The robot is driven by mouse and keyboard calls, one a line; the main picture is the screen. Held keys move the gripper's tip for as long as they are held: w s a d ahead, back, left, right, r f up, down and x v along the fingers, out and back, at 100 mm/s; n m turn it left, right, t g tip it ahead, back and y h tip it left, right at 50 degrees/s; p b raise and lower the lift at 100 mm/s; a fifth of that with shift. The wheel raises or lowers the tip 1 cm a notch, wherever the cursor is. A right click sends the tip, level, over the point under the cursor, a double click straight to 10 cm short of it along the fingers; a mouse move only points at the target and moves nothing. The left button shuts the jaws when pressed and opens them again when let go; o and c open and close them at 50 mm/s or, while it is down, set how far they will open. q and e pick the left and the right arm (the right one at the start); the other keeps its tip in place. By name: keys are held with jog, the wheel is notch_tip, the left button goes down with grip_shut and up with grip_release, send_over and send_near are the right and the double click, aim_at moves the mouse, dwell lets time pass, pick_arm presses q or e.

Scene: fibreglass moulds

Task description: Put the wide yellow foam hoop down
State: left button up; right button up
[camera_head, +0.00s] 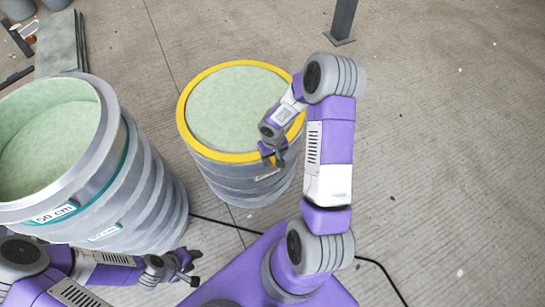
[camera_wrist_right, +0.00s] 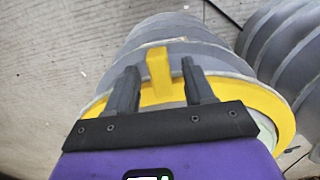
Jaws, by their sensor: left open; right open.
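The wide yellow foam hoop (camera_head: 205,151) lies around the top rim of the shorter grey ribbed mould (camera_head: 225,182), which has a pale green top. The hoop also shows in the right wrist view (camera_wrist_right: 268,105), with an upright yellow tab (camera_wrist_right: 158,72) between my finger pads. My right gripper (camera_head: 273,160) is open at the near edge of the hoop; its fingers (camera_wrist_right: 160,88) stand apart on either side of the tab. Whether either finger touches it I cannot tell. My left gripper (camera_head: 186,268) is open and empty, low at the front beside the larger mould.
A larger grey ribbed mould (camera_head: 150,170) with a pale green inside and a size label in cm (camera_head: 54,214) stands at the left. A dark post (camera_head: 343,22) stands at the back. A black cable (camera_head: 375,263) lies on the floor. The right-hand floor is mostly clear.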

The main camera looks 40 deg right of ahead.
notch_tip(320, 180, up, 11)
jog(key=p, duration=0.4)
jog(key=s+a+f+y, duration=0.1)
jog(key=s+a+f, duration=0.2)
jog(key=a, duration=0.4)
jog(key=s+a+f+y, duration=0.1)
jog(key=s+a+f, duration=0.2)
jog(key=a+f, duration=0.2)
jog(key=s+a+f+y, duration=0.2)
jog(key=s+a+f, duration=0.2)
jog(key=a, duration=0.7)
jog(key=shift+f+t, duration=0.3)
jog(key=shift+f, duration=0.2)
